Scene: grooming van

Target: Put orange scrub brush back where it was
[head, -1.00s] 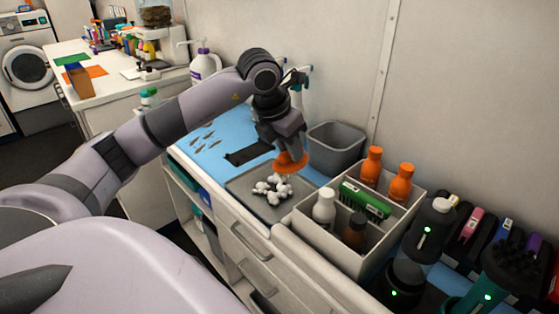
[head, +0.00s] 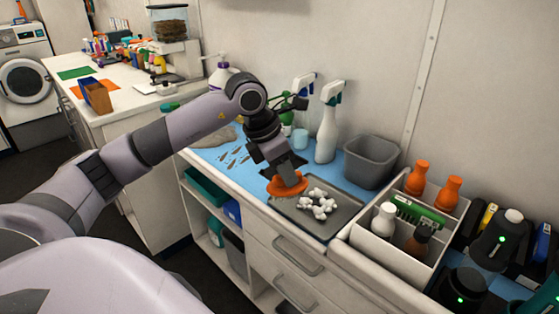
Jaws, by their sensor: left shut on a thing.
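The orange scrub brush (head: 287,186) is in my left gripper (head: 288,172), which is shut on it and points down. The brush is at the left end of the grey tray (head: 340,217), by the edge of the blue mat (head: 218,158). I cannot tell whether it touches the surface below. The gripper's fingers hide its upper part. My right gripper is not in view.
White bone-like pieces (head: 318,204) lie on the tray. A grey bin (head: 371,161) and spray bottles (head: 328,122) stand behind. Brown scraps lie on the mat.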

